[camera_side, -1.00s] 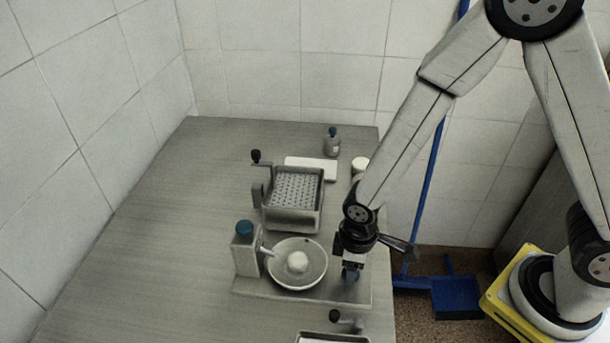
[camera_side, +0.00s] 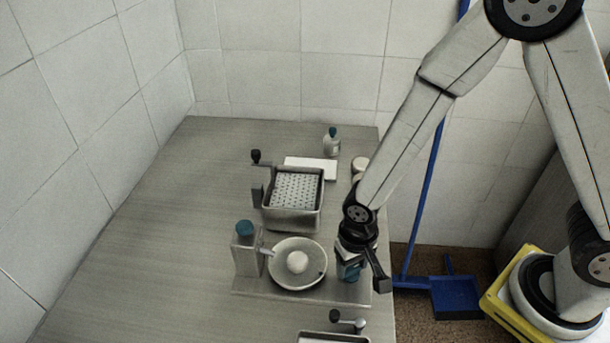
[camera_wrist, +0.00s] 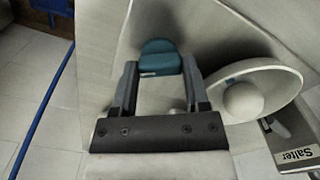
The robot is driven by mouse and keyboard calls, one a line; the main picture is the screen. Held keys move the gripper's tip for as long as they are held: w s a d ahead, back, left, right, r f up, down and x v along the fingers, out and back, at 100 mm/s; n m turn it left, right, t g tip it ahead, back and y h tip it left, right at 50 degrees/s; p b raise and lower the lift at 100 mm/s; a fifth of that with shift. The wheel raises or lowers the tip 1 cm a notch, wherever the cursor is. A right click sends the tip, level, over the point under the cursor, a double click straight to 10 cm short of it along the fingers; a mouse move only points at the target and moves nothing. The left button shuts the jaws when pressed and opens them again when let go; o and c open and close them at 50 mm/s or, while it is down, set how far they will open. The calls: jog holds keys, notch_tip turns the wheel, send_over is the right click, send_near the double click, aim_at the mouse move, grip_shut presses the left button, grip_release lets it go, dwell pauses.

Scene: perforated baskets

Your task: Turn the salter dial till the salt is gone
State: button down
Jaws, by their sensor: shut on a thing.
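My gripper (camera_side: 350,264) points down at the right end of the grey base plate (camera_side: 300,293). Its two fingers are shut on the sides of a teal dial (camera_wrist: 160,57), one on each side in the wrist view. The salter (camera_side: 247,255), an upright box with a teal cap, stands at the plate's left end. Its "Salter" label shows in the wrist view (camera_wrist: 297,155). A shallow bowl (camera_side: 277,277) between salter and dial holds a round white lump (camera_side: 298,262). I cannot make out how much salt the salter holds.
A perforated basket (camera_side: 292,222) with a crank stands behind the plate. A white board (camera_side: 311,168), a small teal-capped bottle (camera_side: 331,141) and a pale jar lie farther back. Another cranked tray (camera_side: 335,337) is at the front edge. The table's left side is clear.

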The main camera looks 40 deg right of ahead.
aim_at(352, 267)
jog(key=shift+m, duration=2.2)
jog(key=shift+c, duration=0.4)
grip_release()
jog(key=shift+r, duration=0.15)
jog(key=shift+r, duration=3.8)
jog(key=shift+d, duration=0.1)
